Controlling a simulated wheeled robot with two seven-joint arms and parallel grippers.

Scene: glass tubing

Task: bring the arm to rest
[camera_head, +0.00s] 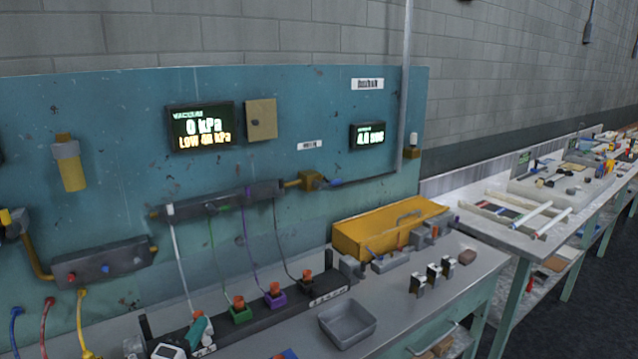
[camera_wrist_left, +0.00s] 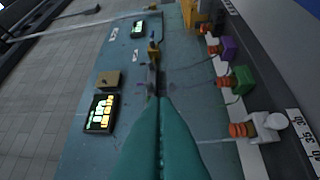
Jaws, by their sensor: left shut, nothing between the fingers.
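My left gripper (camera_head: 198,332) shows low in the head view, at the front left of the bench by the black rail. In the left wrist view its two teal fingers (camera_wrist_left: 159,102) lie together along their length, with nothing between them. White (camera_wrist_left: 258,126), green (camera_wrist_left: 238,78) and purple (camera_wrist_left: 224,47) fittings with orange tops stand in a row to the right of the fingers in that view, apart from them. The green fitting (camera_head: 240,313) and purple fitting (camera_head: 275,297) also show on the rail in the head view. My right gripper is not in view.
A teal panel (camera_head: 110,110) stands behind the bench, with a vacuum display (camera_head: 200,126) reading 0 kPa. Thin tubes hang from a manifold (camera_head: 235,203) to the fittings. A grey tray (camera_head: 347,322), a yellow bin (camera_head: 365,240) and small clamps (camera_head: 433,275) are to the right.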

